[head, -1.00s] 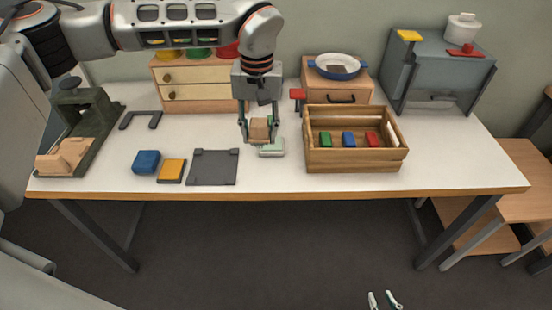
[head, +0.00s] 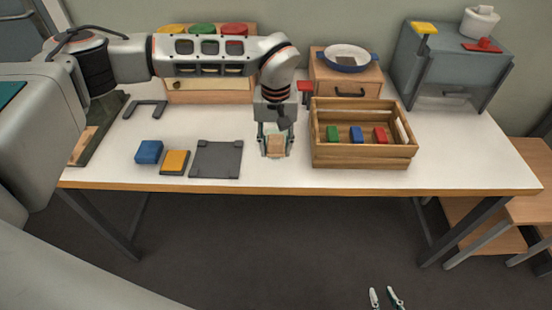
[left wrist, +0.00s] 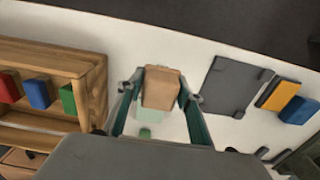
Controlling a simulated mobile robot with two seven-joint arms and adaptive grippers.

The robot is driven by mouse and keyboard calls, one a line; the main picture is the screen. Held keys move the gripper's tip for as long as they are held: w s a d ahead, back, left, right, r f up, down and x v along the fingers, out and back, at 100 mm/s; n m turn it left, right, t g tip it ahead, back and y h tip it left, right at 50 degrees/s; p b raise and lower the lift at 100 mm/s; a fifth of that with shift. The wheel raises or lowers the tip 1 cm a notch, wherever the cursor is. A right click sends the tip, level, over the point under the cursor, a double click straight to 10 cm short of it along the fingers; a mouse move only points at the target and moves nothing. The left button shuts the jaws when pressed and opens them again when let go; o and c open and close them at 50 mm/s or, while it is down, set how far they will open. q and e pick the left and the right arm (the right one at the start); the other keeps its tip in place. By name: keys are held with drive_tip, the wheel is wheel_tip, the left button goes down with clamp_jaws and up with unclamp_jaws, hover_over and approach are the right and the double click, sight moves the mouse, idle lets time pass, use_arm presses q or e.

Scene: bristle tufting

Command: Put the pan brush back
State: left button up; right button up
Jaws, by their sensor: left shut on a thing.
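My left gripper (head: 275,152) is shut on a tan block (head: 276,146) near the table's front edge, between the dark plate and the wooden crate. The block also shows between the fingers in the left wrist view (left wrist: 161,88). A pale green piece (left wrist: 150,114) shows partly behind the block there; whether it touches the block I cannot tell. No bristles are visible, so I cannot tell if the block is the pan brush. My right gripper (head: 386,298) is at the bottom edge of the head view, its fingertips apart, with nothing between them.
The wooden crate (head: 365,160) to the right holds green, blue and red blocks. The dark plate (head: 216,160), a yellow block (head: 174,161) and a blue block (head: 148,152) lie to the left. A blue-rimmed pan (head: 347,58) sits on a small drawer box behind.

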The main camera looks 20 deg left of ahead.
sight(276, 167)
use_arm(q)
drive_tip(key=shift+f, duration=0.5)
wheel_tip(276, 167, down, 3)
drive_tip(key=shift+f, duration=0.55)
drive_tip(key=o, duration=1.3)
drive_tip(key=shift+f, duration=0.1)
drive_tip(key=shift+c, duration=0.2)
